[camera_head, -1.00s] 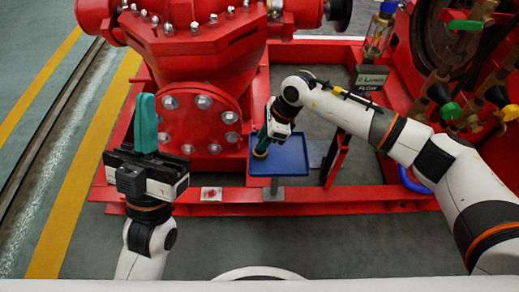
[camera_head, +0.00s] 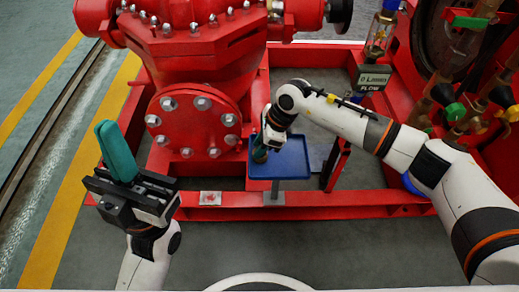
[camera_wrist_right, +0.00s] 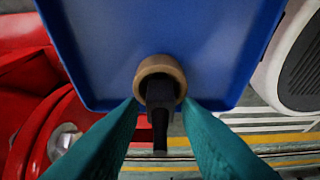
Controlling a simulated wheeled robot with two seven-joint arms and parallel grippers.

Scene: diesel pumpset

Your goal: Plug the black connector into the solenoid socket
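The black connector (camera_wrist_right: 160,95) with its tan ring (camera_wrist_right: 148,68) shows in the right wrist view, in front of the blue tray (camera_wrist_right: 160,25). My right gripper (camera_wrist_right: 161,104) has one teal fingertip at each side of the ring. The fingertips line up with the ring's edges, but I cannot tell whether they press on it. In the head view my right gripper (camera_head: 260,154) is low over the left part of the blue tray (camera_head: 293,170). My left gripper (camera_head: 115,148) is empty, its teal fingers together and pointing up. I cannot make out the solenoid socket.
A red pump body with a bolted round flange (camera_head: 195,122) stands just left of the tray. A red base frame (camera_head: 350,201) runs in front. Pipes and valves (camera_head: 465,110) are at the right. The grey floor in front is clear.

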